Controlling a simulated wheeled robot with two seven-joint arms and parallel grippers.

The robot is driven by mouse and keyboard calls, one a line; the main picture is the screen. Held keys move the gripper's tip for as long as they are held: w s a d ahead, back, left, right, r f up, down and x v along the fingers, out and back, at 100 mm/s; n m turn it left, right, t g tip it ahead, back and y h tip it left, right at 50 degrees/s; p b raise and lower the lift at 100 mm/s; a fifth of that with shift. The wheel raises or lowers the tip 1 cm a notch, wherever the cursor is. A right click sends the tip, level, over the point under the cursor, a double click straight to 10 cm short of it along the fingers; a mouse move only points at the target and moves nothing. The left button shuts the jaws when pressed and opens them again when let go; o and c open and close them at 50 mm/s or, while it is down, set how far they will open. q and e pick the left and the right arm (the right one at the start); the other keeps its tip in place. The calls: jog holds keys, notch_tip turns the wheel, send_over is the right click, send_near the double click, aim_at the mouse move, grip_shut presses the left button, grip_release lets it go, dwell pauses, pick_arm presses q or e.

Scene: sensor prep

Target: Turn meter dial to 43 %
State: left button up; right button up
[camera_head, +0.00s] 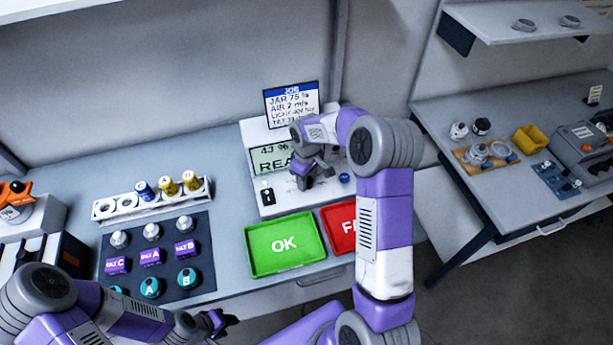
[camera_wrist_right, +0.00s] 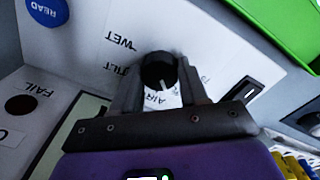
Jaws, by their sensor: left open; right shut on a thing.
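The meter (camera_head: 258,201) is a white console at the back of the bench. Its display (camera_head: 272,157) reads 43 % above a larger line starting "REA", partly covered by my right arm. In the right wrist view the black dial (camera_wrist_right: 158,68) sits between the fingers of my right gripper (camera_wrist_right: 160,82), which is shut on it. The dial's white mark lies near the AIR label; TILT and WET labels are beside it. In the head view my right gripper (camera_head: 308,178) hides the dial. My left gripper (camera_head: 217,322) is open and empty at the bottom, in front of the bench.
A job card (camera_head: 291,104) stands above the meter. A blue READ button (camera_head: 344,177) is right of the gripper. The green OK tray (camera_head: 284,245) and red tray (camera_head: 338,228) lie in front. A vial rack (camera_head: 101,211) and dark mat (camera_head: 204,262) with several parts are left.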

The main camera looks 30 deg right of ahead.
jog(key=shift+w+n, duration=0.1)
jog(key=shift+n, duration=1)
jog(key=o, duration=1.1)
jog(key=shift+c, duration=0.2)
notch_tip(320, 180, up, 8)
jog(key=shift+f+p, duration=0.15)
jog(key=shift+p, duration=0.55)
